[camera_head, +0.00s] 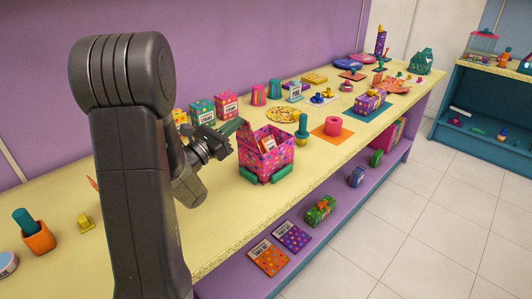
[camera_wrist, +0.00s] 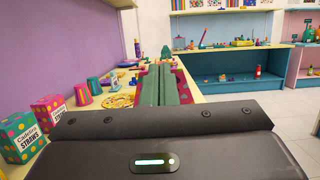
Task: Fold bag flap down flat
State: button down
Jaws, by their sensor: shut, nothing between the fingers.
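The pink patterned bag (camera_head: 265,162) stands upright on the yellow bench top, its top open. Its left back edge (camera_head: 244,135) rises highest, and I cannot tell for sure which panel is the flap. An orange packet with a white label (camera_head: 267,144) shows in the opening. My gripper (camera_head: 238,127) is at the upper left of the bag, its green fingers close to that edge; I cannot tell whether they touch. In the wrist view the fingers (camera_wrist: 160,84) are together and empty, and hide much of the bag (camera_wrist: 184,88) behind them.
Green blocks (camera_head: 250,175) sit against the bag's base. Dotted straw boxes (camera_head: 203,111) stand behind my gripper. The bench's front edge is close to the bag.

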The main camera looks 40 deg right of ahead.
aim_at(244, 125)
jog(key=shift+d+r, duration=0.25)
jog(key=shift+d, duration=0.3)
jog(key=shift+w+d, duration=0.1)
jog(key=shift+d, duration=0.05)
jog(key=shift+x, duration=1.1)
jog(key=shift+d, duration=0.15)
jog(key=shift+f+x, duration=0.2)
jog(key=shift+x, duration=0.9)
jog(key=shift+d, duration=0.2)
